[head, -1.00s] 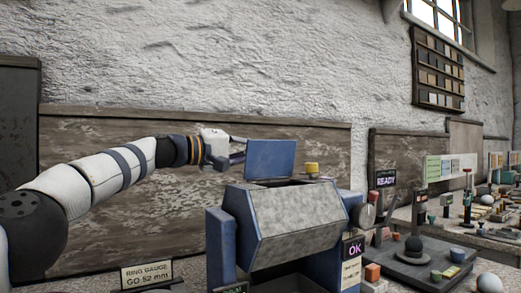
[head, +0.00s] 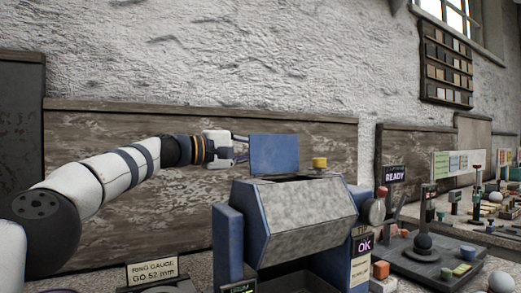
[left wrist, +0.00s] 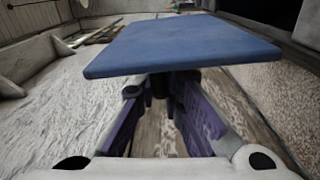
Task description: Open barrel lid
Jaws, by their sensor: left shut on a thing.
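The barrel (head: 305,222) is a grey faceted drum in a blue frame, with a dark opening in its top. The lid (head: 275,155) is a flat blue plate, standing nearly upright at the back left of that opening. Whether its lower edge touches the barrel I cannot tell. My left gripper (head: 240,148) reaches in from the left and is shut on the lid. In the left wrist view the blue plate (left wrist: 180,48) spans above the purple fingers (left wrist: 166,90), with a dark stem between them. My right gripper is not in view.
A yellow knob (head: 320,163) sits on the barrel's top right. A wooden board (head: 130,135) stands behind.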

